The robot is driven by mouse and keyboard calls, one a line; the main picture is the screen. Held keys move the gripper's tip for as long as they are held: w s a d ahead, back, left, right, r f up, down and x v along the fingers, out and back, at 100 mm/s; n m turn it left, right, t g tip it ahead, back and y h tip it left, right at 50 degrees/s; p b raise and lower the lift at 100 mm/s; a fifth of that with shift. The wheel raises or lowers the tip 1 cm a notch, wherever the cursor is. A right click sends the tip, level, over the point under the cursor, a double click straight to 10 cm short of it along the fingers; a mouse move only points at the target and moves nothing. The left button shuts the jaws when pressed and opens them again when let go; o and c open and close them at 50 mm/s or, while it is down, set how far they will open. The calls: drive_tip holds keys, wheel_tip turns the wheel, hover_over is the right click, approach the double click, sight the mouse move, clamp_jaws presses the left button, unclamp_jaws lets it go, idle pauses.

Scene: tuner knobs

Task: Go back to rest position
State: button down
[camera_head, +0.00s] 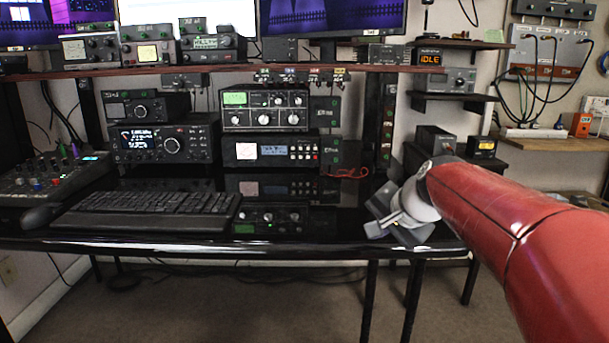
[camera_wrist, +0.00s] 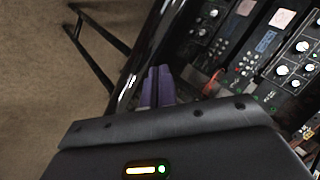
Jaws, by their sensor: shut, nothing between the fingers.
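My gripper (camera_wrist: 157,88) shows in the wrist view as two purple-grey fingers close together, with nothing visible between them. In the head view, my red arm reaches in from the lower right. Its grey wrist end is at the right front part of the black desk (camera_head: 340,222), and the fingertips are hard to make out there. In the wrist view the fingers point toward the desk's front edge (camera_wrist: 140,60), with the radios to their right. I cannot tell how high they are above the desk.
A tuner with knobs (camera_head: 265,110) stands on another radio (camera_head: 270,151) at the desk's middle. A small tuner box (camera_head: 270,218) sits at the front edge beside the keyboard (camera_head: 150,210). Shelves (camera_head: 450,97) hang at the right. The floor (camera_head: 320,300) before the desk is clear.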

drive_tip(key=s+f+n+g+h, duration=0.1)
drive_tip(key=s+f+n, duration=0.3)
drive_tip(key=s, duration=0.9)
drive_tip(key=s+d+f+n+g+h, duration=0.1)
drive_tip(key=s+f+n, duration=0.3)
drive_tip(key=s, duration=0.9)
wheel_tip(320, 180, down, 4)
drive_tip(key=shift+r+h, duration=0.1)
drive_tip(key=shift+h, duration=0.4)
